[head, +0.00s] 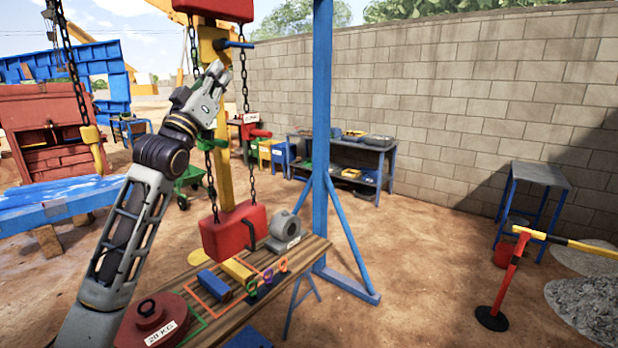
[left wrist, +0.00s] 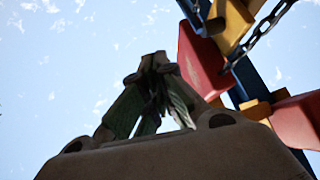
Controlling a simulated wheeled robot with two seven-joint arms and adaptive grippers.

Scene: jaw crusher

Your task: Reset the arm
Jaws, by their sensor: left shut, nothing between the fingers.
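My left arm reaches up from the bottom left in the head view. Its gripper (head: 219,72) is raised in front of the yellow post, just below the upper red block (head: 214,8) and beside a blue pin. In the left wrist view the gripper's fingers (left wrist: 158,62) point up against the sky and meet at their tips. They are shut with nothing between them. The red block (left wrist: 203,62), the chain and yellow and blue parts show behind them to the right. My right gripper is not in view.
A lower red block (head: 232,232) hangs on chains over a wooden bench (head: 318,246) with a red 20 KG weight (head: 150,318), several shackles and a grey part. A blue post (head: 321,130) stands to the right.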

